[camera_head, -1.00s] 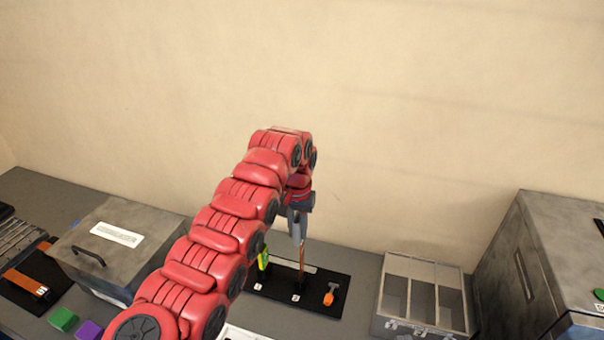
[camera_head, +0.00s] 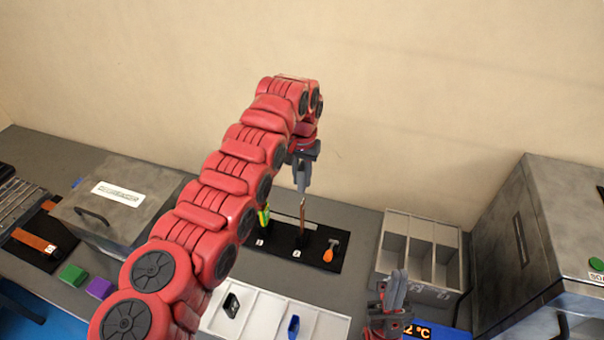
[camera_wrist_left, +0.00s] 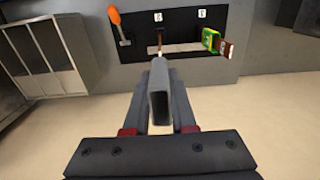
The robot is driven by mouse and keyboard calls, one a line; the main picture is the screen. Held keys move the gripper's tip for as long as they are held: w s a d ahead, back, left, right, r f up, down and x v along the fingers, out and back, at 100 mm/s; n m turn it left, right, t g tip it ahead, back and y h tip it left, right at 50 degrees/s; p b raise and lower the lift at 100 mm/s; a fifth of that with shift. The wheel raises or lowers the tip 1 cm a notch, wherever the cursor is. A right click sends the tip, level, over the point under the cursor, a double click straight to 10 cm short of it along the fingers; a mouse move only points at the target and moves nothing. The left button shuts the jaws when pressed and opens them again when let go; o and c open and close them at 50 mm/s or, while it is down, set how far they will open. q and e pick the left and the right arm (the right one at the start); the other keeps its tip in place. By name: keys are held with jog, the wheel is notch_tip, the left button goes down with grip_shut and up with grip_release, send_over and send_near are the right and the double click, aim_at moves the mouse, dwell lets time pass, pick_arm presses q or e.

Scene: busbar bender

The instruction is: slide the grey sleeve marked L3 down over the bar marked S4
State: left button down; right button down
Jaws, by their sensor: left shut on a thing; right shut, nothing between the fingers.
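My left gripper (camera_head: 303,172) is shut on the grey sleeve (camera_wrist_left: 159,95), which fills the space between its fingers in the left wrist view. The L3 mark cannot be read. A copper bar (camera_head: 302,215) stands upright on the black board, directly below the held sleeve in the head view; it also shows in the wrist view (camera_wrist_left: 160,38). Whether the sleeve's lower end is around the bar's tip or just above it, I cannot tell. The white labels by the bars are too small to read surely. My right gripper (camera_head: 395,288) is shut and empty, pointing up.
A bar with a green-yellow sleeve (camera_wrist_left: 211,39) stands beside the copper bar. An orange-handled tool (camera_head: 330,250) lies on the black board (camera_head: 318,264). A white tray (camera_head: 262,312) lies in front, a grey divided bin (camera_head: 390,262) to the right, and a large metal box (camera_head: 540,210) beyond it.

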pick_arm(q)
jog(key=shift+s+f, duration=0.1)
jog(key=shift+f, duration=2.75)
jog(key=shift+f+b, duration=1.7)
jog(key=shift+f, duration=0.65)
jog(key=shift+c, duration=0.9)
grip_release()
